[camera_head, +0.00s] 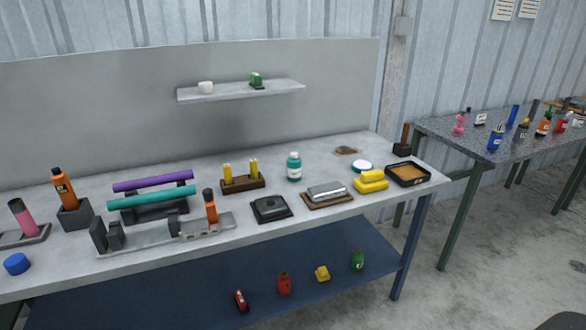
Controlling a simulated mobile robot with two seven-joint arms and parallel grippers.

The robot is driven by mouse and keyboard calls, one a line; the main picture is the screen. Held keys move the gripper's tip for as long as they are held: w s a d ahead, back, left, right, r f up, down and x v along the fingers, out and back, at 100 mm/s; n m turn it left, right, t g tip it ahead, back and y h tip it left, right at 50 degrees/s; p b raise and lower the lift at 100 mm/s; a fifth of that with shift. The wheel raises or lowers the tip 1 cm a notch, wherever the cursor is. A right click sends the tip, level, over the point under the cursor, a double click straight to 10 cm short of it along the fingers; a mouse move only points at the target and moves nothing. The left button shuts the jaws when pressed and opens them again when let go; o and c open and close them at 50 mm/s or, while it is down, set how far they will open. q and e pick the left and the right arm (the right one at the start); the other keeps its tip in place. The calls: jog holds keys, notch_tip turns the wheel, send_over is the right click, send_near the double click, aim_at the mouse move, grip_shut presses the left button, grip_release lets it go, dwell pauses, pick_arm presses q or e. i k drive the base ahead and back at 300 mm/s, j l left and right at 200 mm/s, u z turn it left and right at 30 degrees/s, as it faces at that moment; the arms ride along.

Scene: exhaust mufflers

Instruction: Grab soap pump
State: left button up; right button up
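A small pink bottle (460,123) with a narrow top stands at the left end of the right table and may be a pump bottle. A blue bottle (495,139) with a dark top and white label stands near that table's front edge. A teal bottle (294,168) with a white cap stands upright on the near workbench. Neither of my grippers is in view.
The long workbench (160,262) holds tube racks, black and wooden trays and yellow pieces. Its lower shelf (190,290) carries several small items. A wall shelf (225,93) holds a white cup. The right table (455,132) is crowded with bottles. Floor (480,270) before it is clear.

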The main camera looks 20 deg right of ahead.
aim_at(294, 166)
jog(key=i+l, duration=0.1)
jog(key=l, duration=0.3)
jog(key=i+l+z, duration=0.15)
jog(key=l, duration=0.25)
jog(key=i+l, duration=0.15)
jog(key=l, duration=0.25)
jog(key=i+l+z, duration=0.1)
jog(key=l, duration=0.25)
jog(key=i+l, duration=0.15)
jog(key=l, duration=0.25)
jog(key=i+l+z, duration=0.15)
jog(key=l, duration=0.2)
jog(key=i+l, duration=0.2)
jog(key=l, duration=0.15)
jog(key=z, duration=0.05)
